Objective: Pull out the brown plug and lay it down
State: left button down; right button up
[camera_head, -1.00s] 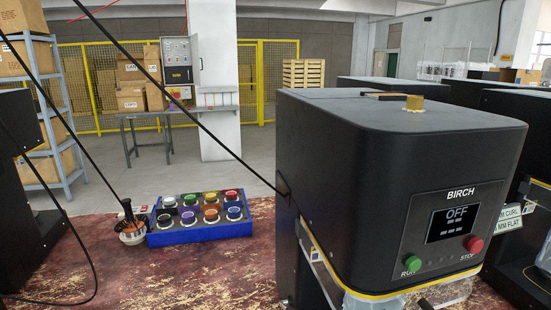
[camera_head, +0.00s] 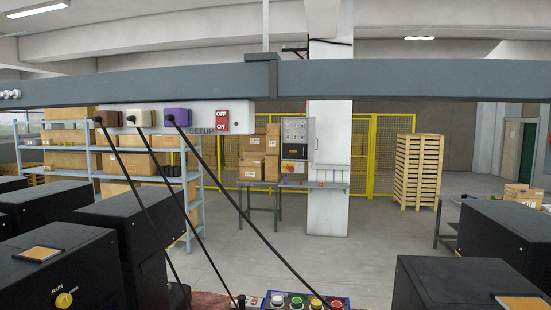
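The brown plug (camera_head: 106,119) sits at the left end of a white socket strip (camera_head: 245,112) under the grey overhead beam, with a black cable hanging down from it. To its right on the same strip are a cream plug (camera_head: 138,118) and a purple plug (camera_head: 177,117), each with its own black cable. A red switch (camera_head: 222,121) marked OFF and ON is at the right, beside the word SETUP. All three plugs appear seated in the strip. Neither of my grippers shows in this view.
The grey beam (camera_head: 400,80) crosses the whole view. Black machines stand at the left (camera_head: 60,270) and right (camera_head: 455,285). Shelves with boxes (camera_head: 70,160) stand behind the cables.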

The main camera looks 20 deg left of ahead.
aim_at(109, 119)
jog(key=k+j+u, duration=0.15)
jog(key=u, duration=1.15)
